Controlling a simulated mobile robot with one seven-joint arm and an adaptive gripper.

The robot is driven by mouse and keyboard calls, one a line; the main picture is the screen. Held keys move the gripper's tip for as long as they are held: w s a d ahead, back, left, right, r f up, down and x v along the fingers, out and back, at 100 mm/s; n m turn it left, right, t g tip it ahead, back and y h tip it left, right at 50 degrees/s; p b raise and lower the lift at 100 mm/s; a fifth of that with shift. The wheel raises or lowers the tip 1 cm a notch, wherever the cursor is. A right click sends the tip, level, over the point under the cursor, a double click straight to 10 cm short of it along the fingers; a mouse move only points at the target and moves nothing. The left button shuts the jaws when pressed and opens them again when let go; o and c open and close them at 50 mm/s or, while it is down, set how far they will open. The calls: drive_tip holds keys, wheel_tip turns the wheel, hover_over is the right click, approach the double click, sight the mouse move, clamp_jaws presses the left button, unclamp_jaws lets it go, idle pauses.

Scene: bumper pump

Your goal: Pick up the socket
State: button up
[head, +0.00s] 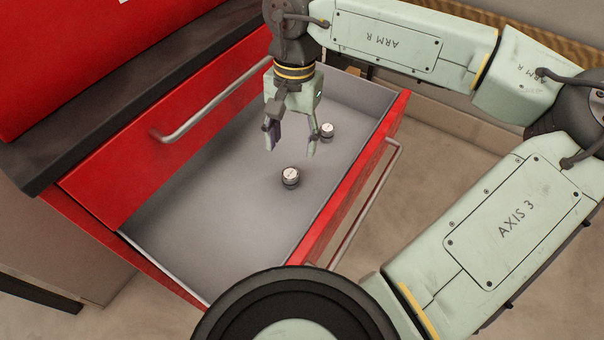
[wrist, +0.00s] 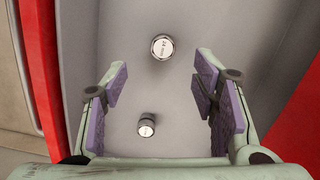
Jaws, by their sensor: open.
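Two small silvery sockets stand in the open drawer. One socket (head: 290,177) is near the middle of the drawer floor in the head view. The other socket (head: 327,130) is farther back, close to my gripper's right finger. In the wrist view one socket (wrist: 162,47) with a marked top lies beyond the fingertips, and another socket (wrist: 147,124) shows between the fingers. I cannot tell for sure which is which across the views. My gripper (head: 291,150) is open and empty, pointing down above the drawer floor. It also shows in the wrist view (wrist: 160,90).
The red drawer (head: 345,189) with a grey floor is pulled out of a red cabinet (head: 68,45). Its walls stand around the sockets. A bar handle (head: 368,200) runs along its front. The left part of the drawer floor is bare.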

hover_over(291, 173)
wheel_tip(291, 173, down, 5)
drive_tip(key=shift+s+d+f+p, duration=0.1)
drive_tip(key=shift+f+p, duration=0.05)
drive_tip(key=shift+p, duration=0.2)
drive_tip(key=f, duration=0.2)
drive_tip(key=f+p, duration=0.1)
drive_tip(key=f, duration=0.2)
drive_tip(key=shift+a+f+p, duration=0.2)
drive_tip(key=shift+f+p, duration=0.1)
drive_tip(key=shift+c, duration=0.3)
drive_tip(key=c, duration=1.2)
clamp_jaws()
drive_tip(key=shift+r, duration=0.2)
